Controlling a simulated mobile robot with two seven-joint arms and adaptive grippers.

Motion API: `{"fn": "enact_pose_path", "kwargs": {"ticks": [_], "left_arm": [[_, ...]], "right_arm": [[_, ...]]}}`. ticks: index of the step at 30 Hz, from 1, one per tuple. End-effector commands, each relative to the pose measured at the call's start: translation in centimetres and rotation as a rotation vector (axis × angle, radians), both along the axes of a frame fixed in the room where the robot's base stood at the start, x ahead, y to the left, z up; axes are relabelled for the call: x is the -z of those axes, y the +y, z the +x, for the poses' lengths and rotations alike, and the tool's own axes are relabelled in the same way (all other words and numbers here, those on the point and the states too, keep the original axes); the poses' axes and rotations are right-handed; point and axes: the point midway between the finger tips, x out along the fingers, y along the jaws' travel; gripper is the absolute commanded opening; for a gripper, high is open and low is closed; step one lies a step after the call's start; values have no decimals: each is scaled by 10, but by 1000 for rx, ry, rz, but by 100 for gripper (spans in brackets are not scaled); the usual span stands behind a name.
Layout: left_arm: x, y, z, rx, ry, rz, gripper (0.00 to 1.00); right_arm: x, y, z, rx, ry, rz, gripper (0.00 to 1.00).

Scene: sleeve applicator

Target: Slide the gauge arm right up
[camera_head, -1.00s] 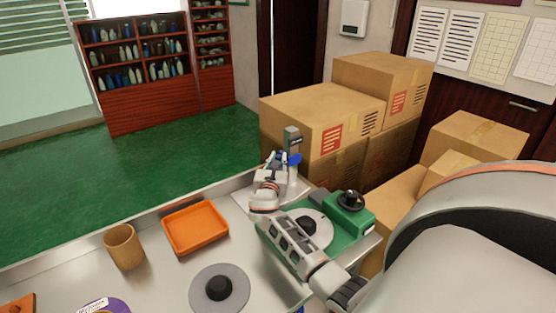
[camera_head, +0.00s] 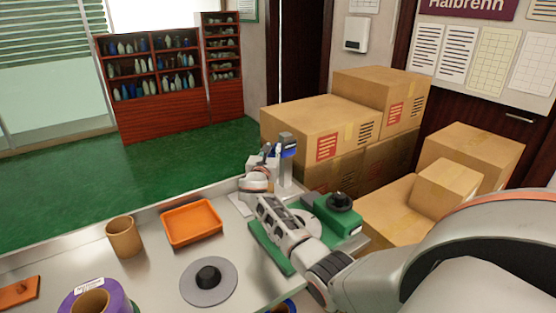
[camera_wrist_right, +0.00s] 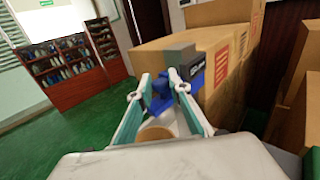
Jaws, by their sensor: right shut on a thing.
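The gauge arm (camera_head: 288,150) is a blue slider on an upright grey post (camera_head: 285,174) at the far end of the bench. It sits close to the post's top. In the right wrist view the blue gauge arm (camera_wrist_right: 160,90) shows between the fingertips, with its blue body around the post. My right gripper (camera_head: 268,153) is shut on it, just left of the post; its fingers also show in the wrist view (camera_wrist_right: 160,80). My left gripper is out of view.
A green applicator base (camera_head: 340,219) with a black knob lies under my right forearm. An orange tray (camera_head: 192,235), a tan cup (camera_head: 124,237), a grey disc (camera_head: 220,284) and a purple roll (camera_head: 75,300) are on the bench. Cardboard boxes (camera_head: 318,125) stand behind.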

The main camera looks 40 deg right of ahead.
Motion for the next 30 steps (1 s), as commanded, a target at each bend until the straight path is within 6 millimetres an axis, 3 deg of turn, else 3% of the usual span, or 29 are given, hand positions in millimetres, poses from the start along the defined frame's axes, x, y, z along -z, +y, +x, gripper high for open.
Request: {"fn": "enact_pose_path", "kwargs": {"ticks": [12, 13, 14, 24, 30], "left_arm": [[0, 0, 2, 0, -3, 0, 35], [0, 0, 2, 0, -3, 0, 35], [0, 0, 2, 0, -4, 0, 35], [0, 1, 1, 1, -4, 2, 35], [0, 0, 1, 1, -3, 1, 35]], "right_arm": [[-4, 0, 4, 2, 1, -3, 0], [-4, 0, 4, 2, 1, -3, 23], [-4, 0, 4, 2, 1, -3, 25], [-2, 1, 3, 1, 2, -1, 25], [-2, 17, -8, -1, 1, -1, 25]]}}
